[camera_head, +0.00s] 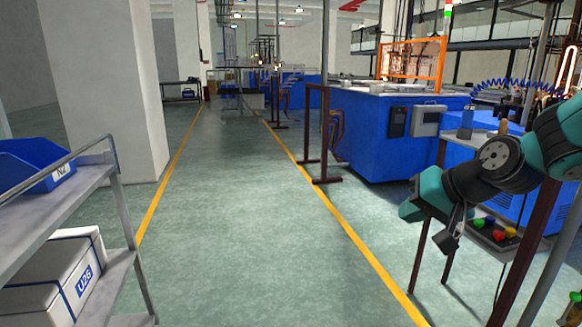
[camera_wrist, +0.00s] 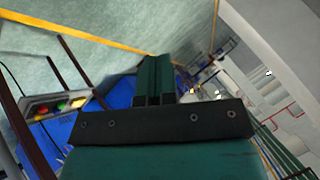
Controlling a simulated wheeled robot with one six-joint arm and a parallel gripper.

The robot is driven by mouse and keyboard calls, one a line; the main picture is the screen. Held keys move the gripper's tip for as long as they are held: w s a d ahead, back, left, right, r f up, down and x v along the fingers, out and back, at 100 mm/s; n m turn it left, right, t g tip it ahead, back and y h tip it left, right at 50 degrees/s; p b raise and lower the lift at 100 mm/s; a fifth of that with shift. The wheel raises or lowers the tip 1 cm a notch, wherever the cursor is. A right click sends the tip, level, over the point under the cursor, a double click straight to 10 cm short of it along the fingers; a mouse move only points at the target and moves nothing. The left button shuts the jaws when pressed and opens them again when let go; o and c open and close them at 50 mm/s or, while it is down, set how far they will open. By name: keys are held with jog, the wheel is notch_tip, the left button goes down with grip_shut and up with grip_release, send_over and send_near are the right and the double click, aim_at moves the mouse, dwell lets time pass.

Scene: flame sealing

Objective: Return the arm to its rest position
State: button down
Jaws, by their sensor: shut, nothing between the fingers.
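My arm reaches in from the right edge of the head view, with teal and black joints. My gripper (camera_head: 410,209) hangs at its left end, in front of the blue machine and above the floor. In the wrist view, the two dark green fingers of my gripper (camera_wrist: 154,66) lie side by side, shut and with nothing between them. A control panel with coloured buttons (camera_head: 493,233) is just right of and below my gripper in the head view. The panel also shows at the left of the wrist view (camera_wrist: 58,104).
A blue machine (camera_head: 378,135) stands behind my arm, with thin brown posts (camera_head: 423,245) nearby. A shelf rack (camera_head: 92,180) holding a blue bin (camera_head: 30,165) and a white box (camera_head: 55,275) is at left. The green aisle floor (camera_head: 235,220) between the yellow lines is clear.

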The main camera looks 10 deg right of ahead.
jog(key=s+a+n+g, duration=0.4)
jog(key=s+a+n, duration=0.3)
jog(key=s, duration=0.4)
jog(key=s+a+n+g, duration=0.4)
jog(key=s+a+n, duration=0.1)
jog(key=s+a, duration=0.55)
notch_tip(320, 180, up, 15)
jog(key=d+p, duration=0.1)
jog(key=p, duration=1.4)
jog(key=shift+w+f+m, duration=0.2)
jog(key=shift+w+m, duration=0.1)
jog(key=shift+d, duration=0.1)
